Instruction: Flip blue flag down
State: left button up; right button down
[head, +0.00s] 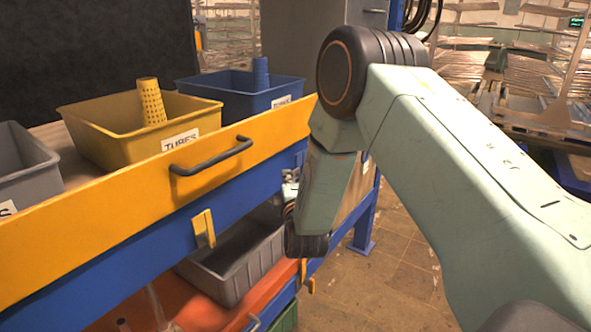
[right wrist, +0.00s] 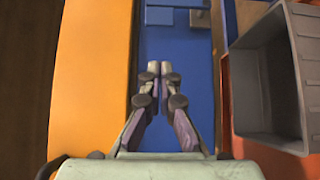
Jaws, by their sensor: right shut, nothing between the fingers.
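My right arm comes in from the right in the head view, and its gripper (head: 290,182) is partly hidden behind my wrist, beside the blue rail under the yellow drawer. In the right wrist view the gripper (right wrist: 159,69) has its fingertips together with nothing between them, in front of a blue surface (right wrist: 180,112). I cannot make out a blue flag for certain. A yellow flag (head: 203,228) hangs on the blue rail (head: 150,258). My left gripper is out of view.
The yellow drawer (head: 90,255) has a dark handle (head: 210,157). It holds a yellow bin (head: 105,125) and a blue bin (head: 235,87). A grey bin (head: 240,268) sits below, close to my wrist. Open floor (head: 395,285) lies right of the rack.

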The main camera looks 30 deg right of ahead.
aim_at(297, 166)
jog(key=w+d, duration=0.2)
jog(key=d, duration=0.1)
jog(key=w+d, duration=0.1)
jog(key=shift+w+d, duration=0.25)
jog(key=shift+d, duration=0.1)
jog(key=shift+f, duration=0.1)
jog(key=shift+a, duration=0.1)
jog(key=shift+w+d+r+m+p, duration=0.1)
jog(key=shift+d+r+m+p, duration=0.2)
jog(key=shift+p, duration=0.45)
jog(key=shift+r, duration=0.1)
